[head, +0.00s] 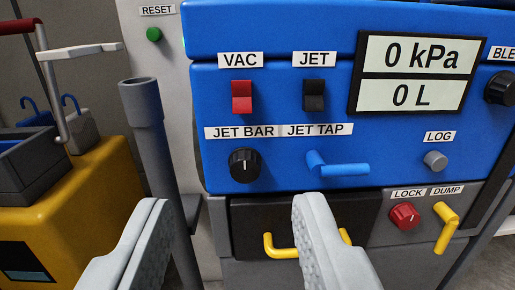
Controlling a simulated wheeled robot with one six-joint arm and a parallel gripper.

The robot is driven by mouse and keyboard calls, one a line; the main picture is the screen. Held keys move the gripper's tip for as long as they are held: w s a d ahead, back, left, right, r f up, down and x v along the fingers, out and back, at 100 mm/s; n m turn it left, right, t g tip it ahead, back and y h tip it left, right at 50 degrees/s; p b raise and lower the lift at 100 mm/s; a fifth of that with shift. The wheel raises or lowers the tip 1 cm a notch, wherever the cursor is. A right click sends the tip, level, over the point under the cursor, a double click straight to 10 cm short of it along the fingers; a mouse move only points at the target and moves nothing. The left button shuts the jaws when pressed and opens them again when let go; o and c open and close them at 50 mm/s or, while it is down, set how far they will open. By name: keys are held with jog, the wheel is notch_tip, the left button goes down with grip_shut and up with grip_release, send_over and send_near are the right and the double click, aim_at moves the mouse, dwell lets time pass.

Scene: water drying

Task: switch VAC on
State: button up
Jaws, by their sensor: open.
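The VAC switch (242,97) is a red rocker under the VAC label (240,59), on the upper left of the blue panel (270,105). It shows a brighter upper part and a darker lower part; I cannot tell its setting for sure. My gripper (232,215) is open and empty. Its two grey fingers rise from the bottom of the view, below the switch, and appear apart from the panel. The display (415,72) reads 0 kPa and 0 L.
A black JET switch (314,96) sits right of VAC. Below are the JET BAR knob (244,165) and blue JET TAP lever (336,167). A grey upright tube (150,140) stands left of the panel. A drawer with a yellow handle (280,251) lies below.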

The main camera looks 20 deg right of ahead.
jog(key=f, duration=0.1)
send_near(242, 113)
jog(key=x, duration=0.5)
jog(key=r+x, duration=0.1)
jog(key=x, duration=0.2)
jog(key=shift+c, duration=0.4)
grip_shut()
jog(key=shift+f+t+h, duration=0.55)
jog(key=shift+t+h, duration=0.05)
jog(key=shift+t, duration=0.5)
jog(key=shift+w+d+f+t+h, duration=0.1)
jog(key=shift+f+t+h, duration=0.1)
jog(key=shift+t, duration=0.4)
jog(key=shift+w+f+t+h, duration=0.1)
jog(key=shift+f+t+h, duration=0.1)
jog(key=shift+t, duration=0.4)
